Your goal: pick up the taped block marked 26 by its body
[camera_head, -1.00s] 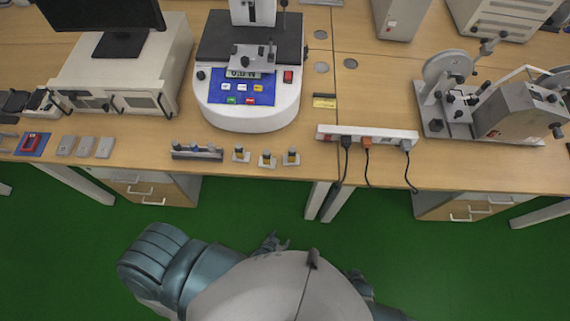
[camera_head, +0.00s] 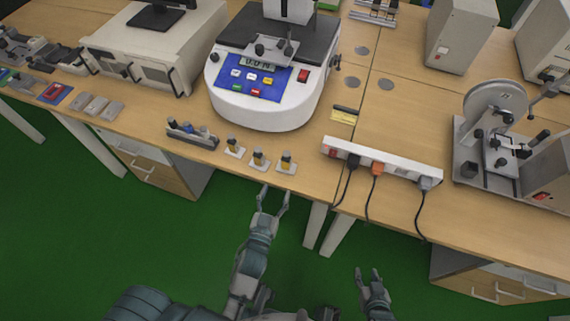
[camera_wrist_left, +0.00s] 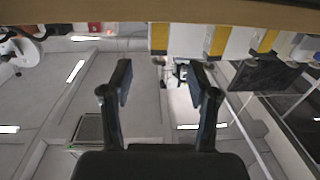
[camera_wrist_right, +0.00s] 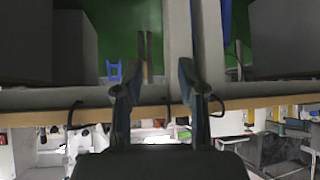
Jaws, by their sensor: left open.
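In the left wrist view, white and yellow taped bodies (camera_wrist_left: 215,40) show along the top. No marking is legible, so I cannot tell which is 26. My left gripper (camera_head: 275,193) is open and empty, just short of the table edge, in front of the middle and right blocks. My right gripper (camera_head: 368,270) is open and empty over the green floor, well short of the table.
A grey holder with several small pieces (camera_head: 193,135) lies left of the blocks. A white power strip (camera_head: 382,160) with hanging cables is to their right. A white test machine (camera_head: 262,105) stands behind them. Flat grey plates (camera_head: 95,104) lie further left.

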